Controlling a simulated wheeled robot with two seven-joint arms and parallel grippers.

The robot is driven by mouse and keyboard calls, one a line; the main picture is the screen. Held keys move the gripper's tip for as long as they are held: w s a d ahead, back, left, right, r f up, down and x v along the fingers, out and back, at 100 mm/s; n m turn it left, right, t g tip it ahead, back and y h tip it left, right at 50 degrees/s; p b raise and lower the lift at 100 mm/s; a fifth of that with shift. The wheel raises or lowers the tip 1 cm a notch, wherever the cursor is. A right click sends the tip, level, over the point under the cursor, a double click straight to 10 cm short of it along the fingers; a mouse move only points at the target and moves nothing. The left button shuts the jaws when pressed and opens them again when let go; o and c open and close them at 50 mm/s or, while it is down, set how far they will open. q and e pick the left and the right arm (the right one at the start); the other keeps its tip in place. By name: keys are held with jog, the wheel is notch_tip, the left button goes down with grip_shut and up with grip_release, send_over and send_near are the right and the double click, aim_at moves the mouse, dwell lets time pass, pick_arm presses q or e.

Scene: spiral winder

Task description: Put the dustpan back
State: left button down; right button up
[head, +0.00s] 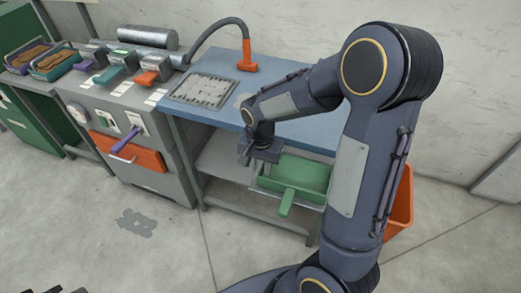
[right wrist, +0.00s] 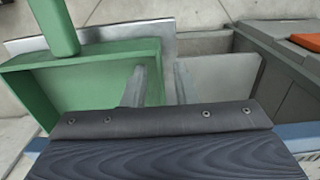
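The green dustpan (head: 302,176) is below the front edge of the blue-topped table, its handle (head: 286,203) toward the camera. I cannot tell what supports it. My right gripper (head: 260,157) points down at the dustpan's left side. In the right wrist view, the dustpan (right wrist: 90,85) fills the left, with its handle at the top and a grey metal lip. The right gripper's fingers (right wrist: 160,85) stand apart, around the dustpan's side wall, with a visible gap. Only dark tips, possibly of my left gripper, show at the bottom left edge of the head view.
The blue table (head: 300,130) holds a grey perforated plate (head: 202,90) and a bent hose with an orange end (head: 247,62). A grey cabinet (head: 125,150) with an orange tray (head: 128,152) stands left. An orange bin (head: 401,205) stands right. The front floor is mostly clear.

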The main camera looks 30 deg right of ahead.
notch_tip(320, 180, up, 9)
jog(key=s+a+r+n+t+y, duration=0.2)
jog(key=s+n, duration=0.2)
jog(key=s, duration=0.4)
jog(key=s+a+r+n+t+y, duration=0.1)
jog(key=s+a+r+n+t, duration=0.1)
jog(key=s, duration=0.7)
jog(key=shift+r+n+t+y+p, duration=0.4)
jog(key=shift+n+t, duration=0.4)
jog(key=shift+n, duration=0.4)
